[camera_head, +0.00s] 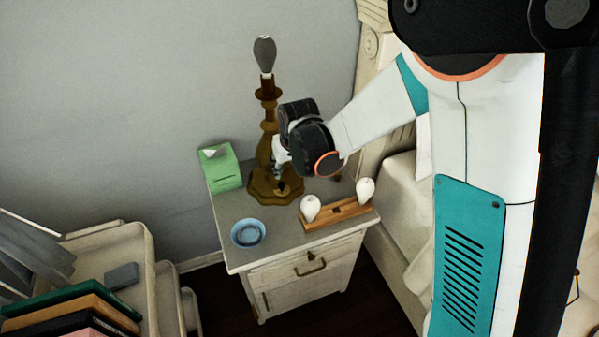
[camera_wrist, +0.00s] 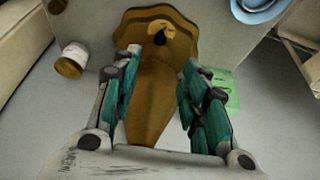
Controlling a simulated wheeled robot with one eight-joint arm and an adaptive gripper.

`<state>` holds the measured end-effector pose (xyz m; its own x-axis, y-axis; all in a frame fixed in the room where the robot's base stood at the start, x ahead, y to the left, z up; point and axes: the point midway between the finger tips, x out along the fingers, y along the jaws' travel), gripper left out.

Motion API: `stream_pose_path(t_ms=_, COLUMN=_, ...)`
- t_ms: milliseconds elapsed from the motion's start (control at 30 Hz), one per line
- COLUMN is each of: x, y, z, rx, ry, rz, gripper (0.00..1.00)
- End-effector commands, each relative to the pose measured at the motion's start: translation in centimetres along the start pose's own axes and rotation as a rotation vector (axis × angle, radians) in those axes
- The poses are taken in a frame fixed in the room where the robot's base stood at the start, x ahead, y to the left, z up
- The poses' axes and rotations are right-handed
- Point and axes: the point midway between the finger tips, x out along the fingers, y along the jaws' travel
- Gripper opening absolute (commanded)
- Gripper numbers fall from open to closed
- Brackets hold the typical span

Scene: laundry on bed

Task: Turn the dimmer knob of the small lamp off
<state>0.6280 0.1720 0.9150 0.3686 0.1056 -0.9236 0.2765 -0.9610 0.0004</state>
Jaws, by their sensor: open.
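The lamp (camera_head: 268,91) has a brown turned post, a wide faceted base and a bare grey bulb on top. It stands upright on the nightstand. In the wrist view its brown body (camera_wrist: 150,92) runs between my fingers. A small dark knob (camera_wrist: 160,38) sits on a lighter round patch of its base, just beyond my fingertips. My gripper (camera_wrist: 160,58) is open, with one finger on each side of the lamp body. I cannot tell whether the fingers touch it. In the head view my gripper (camera_head: 281,160) is beside the lower post, and my wrist hides part of it.
On the nightstand (camera_head: 225,222) are a green box (camera_head: 222,168), a blue bowl (camera_head: 248,232) and a wooden holder (camera_head: 337,214) with two white bulbs. The bed is right; a shelf with books (camera_head: 75,310) is left.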

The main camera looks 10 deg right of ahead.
Motion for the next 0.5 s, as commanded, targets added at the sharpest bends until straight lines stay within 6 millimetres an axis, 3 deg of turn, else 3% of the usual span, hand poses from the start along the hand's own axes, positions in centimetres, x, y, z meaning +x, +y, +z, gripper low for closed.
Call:
stream_pose_path(t_ms=267, x=2.9, y=-0.5, z=0.0, rx=-0.003, ry=-0.002, rz=-0.002, gripper=0.4)
stream_pose_path(t_ms=500, x=7.6, y=-0.4, z=0.1, rx=-0.003, ry=-0.002, rz=-0.002, gripper=0.4)
